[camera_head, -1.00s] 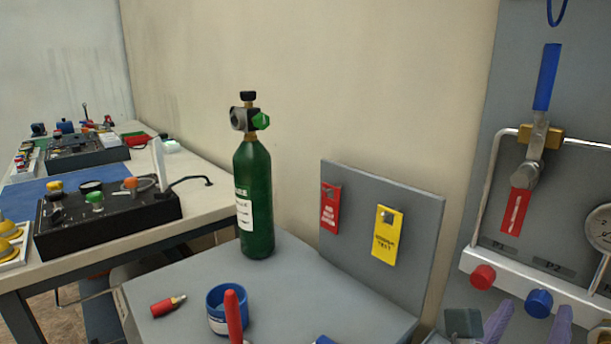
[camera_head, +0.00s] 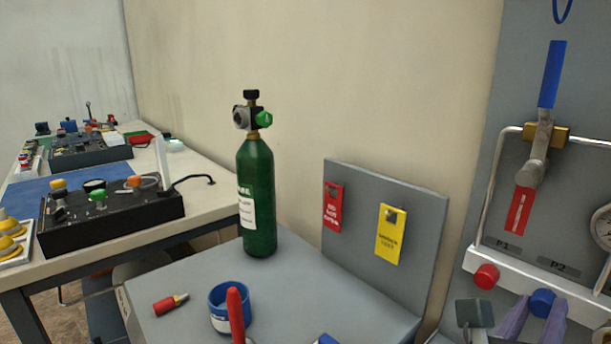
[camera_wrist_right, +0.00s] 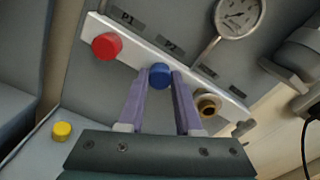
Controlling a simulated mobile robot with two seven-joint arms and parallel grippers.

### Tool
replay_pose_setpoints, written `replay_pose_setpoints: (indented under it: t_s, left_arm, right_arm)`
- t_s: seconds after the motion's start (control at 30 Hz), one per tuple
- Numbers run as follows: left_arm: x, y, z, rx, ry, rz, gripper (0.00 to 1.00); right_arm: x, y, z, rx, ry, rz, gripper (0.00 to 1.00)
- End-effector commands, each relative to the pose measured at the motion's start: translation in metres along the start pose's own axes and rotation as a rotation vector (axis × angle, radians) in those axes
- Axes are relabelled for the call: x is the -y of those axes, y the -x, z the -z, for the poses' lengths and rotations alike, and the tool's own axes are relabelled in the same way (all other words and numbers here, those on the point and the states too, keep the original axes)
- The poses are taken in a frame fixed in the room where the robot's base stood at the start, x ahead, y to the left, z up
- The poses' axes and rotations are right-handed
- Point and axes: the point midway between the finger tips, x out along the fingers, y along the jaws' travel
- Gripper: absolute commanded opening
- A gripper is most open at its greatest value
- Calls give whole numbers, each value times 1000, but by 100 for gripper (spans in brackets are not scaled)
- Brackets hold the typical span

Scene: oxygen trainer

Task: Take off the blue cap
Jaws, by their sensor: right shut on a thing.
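The blue cap (camera_head: 542,303) sits on the white strip under the label P2 on the grey panel at the right. My right gripper (camera_head: 534,309) reaches up to it from below with its purple fingers. In the right wrist view the blue cap (camera_wrist_right: 160,75) lies between the fingertips of the gripper (camera_wrist_right: 160,77), which are shut on it from both sides. The cap's underside and whatever it covers are hidden.
A red cap (camera_head: 487,276) sits left of the blue one; in the wrist view a brass port (camera_wrist_right: 208,104) is to its right. A yellow cap (camera_wrist_right: 62,130) lies lower left. A green cylinder (camera_head: 257,195) and blue tub (camera_head: 231,305) stand on the grey table (camera_head: 190,270).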

Motion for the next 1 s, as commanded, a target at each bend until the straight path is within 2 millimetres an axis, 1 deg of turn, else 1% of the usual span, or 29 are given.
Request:
replay_pose_setpoints:
  t_s: [0.03, 0.17, 0.37, 0.5, 0.6, 0.87, 1.0]
  left_arm:
    - [0, 0, 0, 0, 0, 0, 100]
    - [0, 0, 0, 0, 1, 0, 100]
    - [-1, 1, 0, -1, 5, -4, 100]
    - [-2, 6, 2, -1, 9, -7, 100]
    - [-2, 7, 3, -2, 10, -8, 100]
    - [-2, 6, 3, -1, 10, -8, 100]
    - [-2, 10, 4, -1, 9, -7, 100]
  right_arm:
    - [0, 0, 0, 0, 0, 0, 14]
    - [0, 0, 0, 0, 0, 0, 0]
    - [0, 0, 0, 0, 13, 0, 0]
    - [0, 0, -2, 1, 203, -1, 0]
    - [0, 0, -1, 1, 296, 0, 0]
    - [0, 0, 0, 0, 315, 0, 0]
    - [0, 0, -2, 0, 501, 0, 0]
